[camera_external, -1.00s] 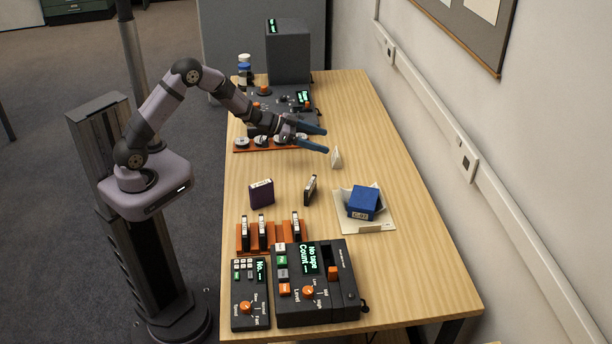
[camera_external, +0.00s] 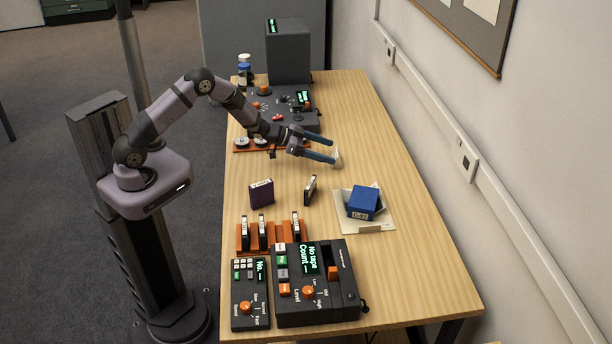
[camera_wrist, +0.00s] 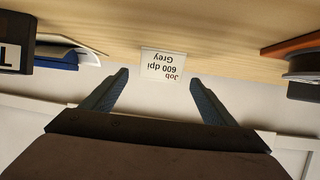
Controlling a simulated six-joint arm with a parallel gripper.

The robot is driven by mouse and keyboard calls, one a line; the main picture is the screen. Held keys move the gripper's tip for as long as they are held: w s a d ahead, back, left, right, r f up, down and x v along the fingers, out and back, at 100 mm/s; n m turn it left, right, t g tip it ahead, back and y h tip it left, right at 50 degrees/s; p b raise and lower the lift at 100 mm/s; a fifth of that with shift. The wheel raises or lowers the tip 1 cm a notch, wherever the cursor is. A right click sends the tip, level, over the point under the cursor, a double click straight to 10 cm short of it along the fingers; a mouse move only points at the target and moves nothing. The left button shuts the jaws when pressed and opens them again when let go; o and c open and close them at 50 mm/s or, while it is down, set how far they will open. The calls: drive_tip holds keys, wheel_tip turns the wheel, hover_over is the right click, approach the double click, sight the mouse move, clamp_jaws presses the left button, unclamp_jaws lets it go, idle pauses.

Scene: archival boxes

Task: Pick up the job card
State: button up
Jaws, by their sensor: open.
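The job card is a small white card standing on the wooden table. In the wrist view the job card (camera_wrist: 163,65) reads "Job 600 dpi Grey" upside down, ahead of the fingers and between their lines. In the external view the job card (camera_external: 337,160) is partly hidden at the fingertips. My gripper (camera_external: 326,150) is open, with its two blue fingers pointing at the card. In the wrist view my gripper (camera_wrist: 158,78) has its fingers spread on both sides, with nothing held between them. I cannot tell whether a finger touches the card.
An orange rack with reels (camera_external: 242,148) lies behind the gripper. The right table edge near the wall is clear.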

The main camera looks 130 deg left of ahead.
sight(335, 154)
drive_tip(key=shift+p+x, duration=0.55)
drive_tip(key=shift+x, duration=1.8)
drive_tip(key=shift+s+f, duration=0.1)
drive_tip(key=shift+f, duration=0.05)
drive_tip(key=c, duration=1.1)
